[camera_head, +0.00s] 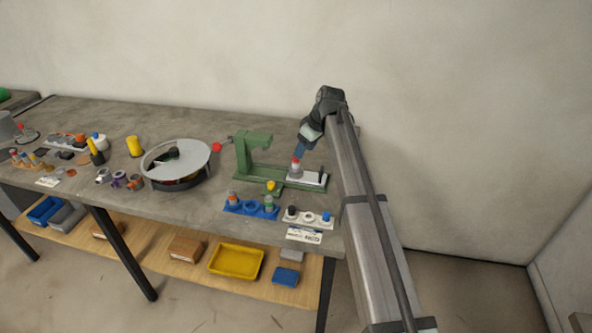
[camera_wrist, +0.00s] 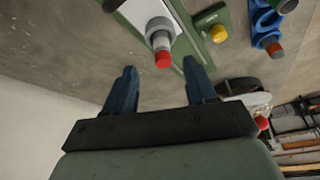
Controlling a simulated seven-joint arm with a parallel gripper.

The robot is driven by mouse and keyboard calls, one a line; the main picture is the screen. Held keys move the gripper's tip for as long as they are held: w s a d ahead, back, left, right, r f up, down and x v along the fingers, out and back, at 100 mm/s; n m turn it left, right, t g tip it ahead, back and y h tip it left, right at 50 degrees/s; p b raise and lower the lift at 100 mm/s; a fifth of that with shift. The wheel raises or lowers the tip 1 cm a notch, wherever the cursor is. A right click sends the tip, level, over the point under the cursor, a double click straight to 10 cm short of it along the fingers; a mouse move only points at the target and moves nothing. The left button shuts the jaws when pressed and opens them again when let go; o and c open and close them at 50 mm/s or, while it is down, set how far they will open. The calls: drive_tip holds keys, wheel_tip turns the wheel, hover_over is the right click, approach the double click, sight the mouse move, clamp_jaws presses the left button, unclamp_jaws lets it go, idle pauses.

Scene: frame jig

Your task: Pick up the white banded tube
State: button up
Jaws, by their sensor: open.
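A pale tube with a red end (camera_head: 296,165) stands on the white plate (camera_head: 312,178) of a green frame jig. In the wrist view the tube (camera_wrist: 158,32) shows whitish and grey, with its red end toward me; I take it for the white banded tube. My gripper (camera_head: 302,148) is just above it, with blue fingers pointing down. In the wrist view my gripper (camera_wrist: 161,72) is open and empty. The tube lies in line with the gap, with its red end just beyond the fingertips. I cannot tell whether anything touches.
The green jig's upright (camera_head: 245,155) and arm stand close to the left. A yellow knob (camera_head: 271,187), a blue rack (camera_head: 250,209) with tubes and a white holder (camera_head: 308,223) are in front. A round silver turntable (camera_head: 178,158) is farther left. The wall is behind.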

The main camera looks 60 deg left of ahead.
sight(298, 161)
drive_tip(key=shift+x, duration=3.9)
drive_tip(key=shift+s, duration=0.1)
clamp_jaws()
